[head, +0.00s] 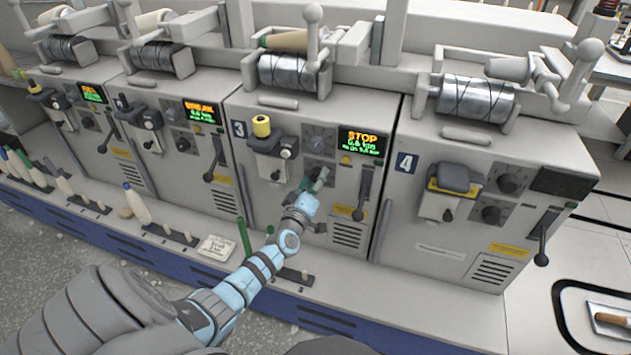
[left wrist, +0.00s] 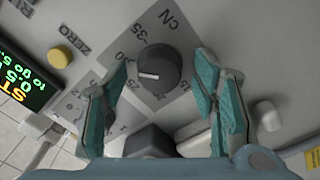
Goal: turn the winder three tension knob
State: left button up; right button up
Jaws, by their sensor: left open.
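Winder three (head: 262,185) shows a green-and-orange STOP display (head: 362,142). In the left wrist view its dark round tension knob (left wrist: 158,72) sits on a grey square dial plate with a cN scale. A white pointer line marks the knob's face. My left gripper (head: 320,180) is at the winder's front panel, below the display, and hides the knob in the head view. In the wrist view the open teal fingers of the gripper (left wrist: 161,64) stand on either side of the knob, with gaps visible. My right gripper is not in view.
A yellow button (left wrist: 61,57) is near the knob. A black lever (head: 363,188) hangs to the right, and a yellow-topped unit (head: 268,140) juts out at upper left. Winder four (head: 425,215) stands to the right. A green peg (head: 244,237) and small card (head: 216,248) are on the ledge.

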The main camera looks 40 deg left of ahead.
pick_arm(q)
jog(key=v, duration=1.2)
